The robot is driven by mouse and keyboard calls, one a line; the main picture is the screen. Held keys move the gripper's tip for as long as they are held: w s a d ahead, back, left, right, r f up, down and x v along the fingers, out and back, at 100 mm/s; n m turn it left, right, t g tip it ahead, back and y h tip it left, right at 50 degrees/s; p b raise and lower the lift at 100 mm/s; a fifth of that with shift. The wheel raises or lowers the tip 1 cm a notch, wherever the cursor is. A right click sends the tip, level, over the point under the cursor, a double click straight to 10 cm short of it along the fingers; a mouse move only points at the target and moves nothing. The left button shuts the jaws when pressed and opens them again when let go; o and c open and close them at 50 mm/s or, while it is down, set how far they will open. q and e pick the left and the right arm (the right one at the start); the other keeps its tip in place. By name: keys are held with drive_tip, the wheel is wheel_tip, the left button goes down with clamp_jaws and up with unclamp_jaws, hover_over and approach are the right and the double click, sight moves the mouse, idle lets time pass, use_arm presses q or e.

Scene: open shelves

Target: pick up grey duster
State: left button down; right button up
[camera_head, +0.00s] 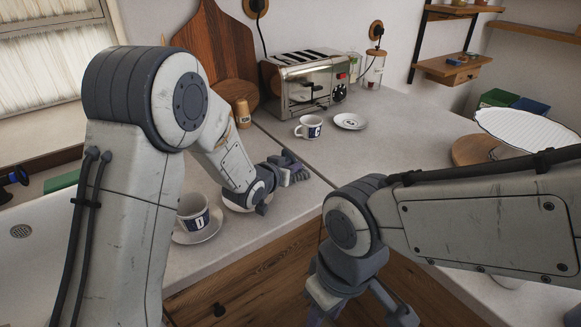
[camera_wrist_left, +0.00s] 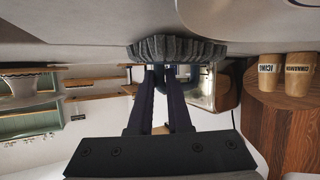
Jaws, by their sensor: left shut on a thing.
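My left gripper (camera_head: 290,166) is low over the worktop, between the toaster and the front edge. In the left wrist view its dark fingers (camera_wrist_left: 161,85) reach up to a grey ribbed thing, which looks like the grey duster (camera_wrist_left: 178,48). The fingers are shut on it, and it lies against or very close to the worktop. In the head view the gripper largely hides the duster. My right gripper (camera_head: 362,302) is at the bottom of the head view, in front of the drawers, with its fingers spread and nothing seen between them.
A toaster (camera_head: 303,84) stands behind, with a cup (camera_head: 309,127) and a saucer (camera_head: 350,121) before it. Another cup (camera_head: 193,212) on a saucer (camera_head: 205,235) is beside my left forearm. A large white plate (camera_head: 525,135) is at right. The worktop's middle right is clear.

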use_arm(q)
wheel_tip(320, 180, up, 5)
drive_tip(key=shift+d+f, duration=0.1)
drive_tip(key=shift+f, duration=0.1)
drive_tip(key=s+d+r, duration=0.2)
drive_tip(key=d+r, duration=0.1)
drive_tip(key=d, duration=0.2)
drive_tip(key=s+d+r+b, duration=0.1)
drive_tip(key=s+d+r, duration=0.1)
drive_tip(key=d, duration=0.3)
drive_tip(key=shift+s+d+r, duration=0.25)
drive_tip(key=shift+s+r, duration=0.15)
drive_tip(key=shift+r, duration=0.3)
